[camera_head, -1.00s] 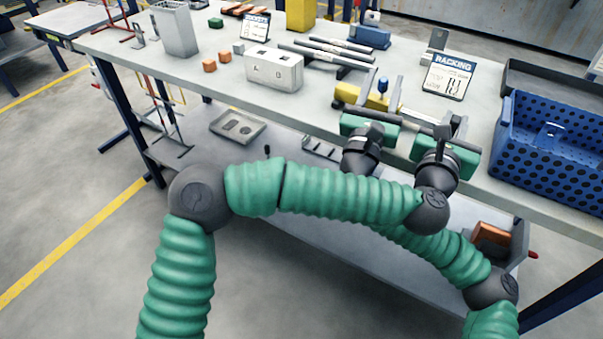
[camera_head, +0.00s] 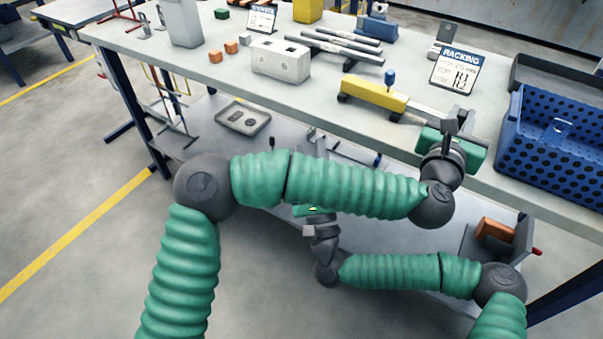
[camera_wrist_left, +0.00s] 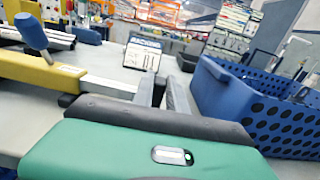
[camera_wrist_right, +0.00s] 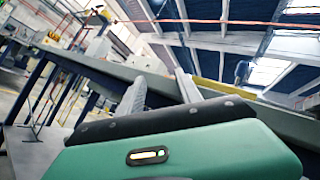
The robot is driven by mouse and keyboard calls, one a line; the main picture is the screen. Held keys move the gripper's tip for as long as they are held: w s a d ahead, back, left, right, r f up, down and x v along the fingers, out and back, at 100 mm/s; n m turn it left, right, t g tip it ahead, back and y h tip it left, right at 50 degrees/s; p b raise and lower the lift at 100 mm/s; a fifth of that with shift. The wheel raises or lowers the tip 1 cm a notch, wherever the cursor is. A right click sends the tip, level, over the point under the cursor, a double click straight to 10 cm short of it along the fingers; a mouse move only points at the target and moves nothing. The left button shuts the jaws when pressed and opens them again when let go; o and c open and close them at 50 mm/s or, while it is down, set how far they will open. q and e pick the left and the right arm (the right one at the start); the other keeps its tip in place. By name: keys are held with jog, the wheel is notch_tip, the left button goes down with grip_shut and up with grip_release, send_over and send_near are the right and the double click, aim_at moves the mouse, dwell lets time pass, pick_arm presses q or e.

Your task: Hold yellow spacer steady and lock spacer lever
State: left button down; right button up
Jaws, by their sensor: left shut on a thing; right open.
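The yellow spacer (camera_head: 374,92) lies on the table, its pale bar (camera_head: 426,117) reaching right toward my left gripper. Its blue-knobbed lever (camera_head: 390,77) stands up from it; the left wrist view shows the knob (camera_wrist_left: 32,33) upright and slightly tilted. My left gripper (camera_head: 457,122) is shut at the bar's right end; its fingers (camera_wrist_left: 162,90) hide the exact contact. My right gripper (camera_head: 313,211) is open and empty, in front of the table edge and below the tabletop, apart from the spacer. In the right wrist view its fingers (camera_wrist_right: 160,92) are spread with nothing between them.
A blue perforated bin (camera_head: 555,150) stands right of my left gripper. A racking sign (camera_head: 455,70) stands behind the bar. The tabletop's front edge (camera_head: 300,106) lies between my right gripper and the spacer.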

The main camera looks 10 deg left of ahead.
aim_at(388, 84)
jog(key=f+n+g+y, duration=0.1)
jog(key=s+a+f+n+y, duration=0.1)
jog(key=f, duration=0.1)
jog(key=f+n+g+y, duration=0.1)
jog(key=n, duration=0.1)
jog(key=shift+s+a+f+g, duration=0.25)
jog(key=shift+s+f+g, duration=0.05)
jog(key=shift+s+f, duration=0.1)
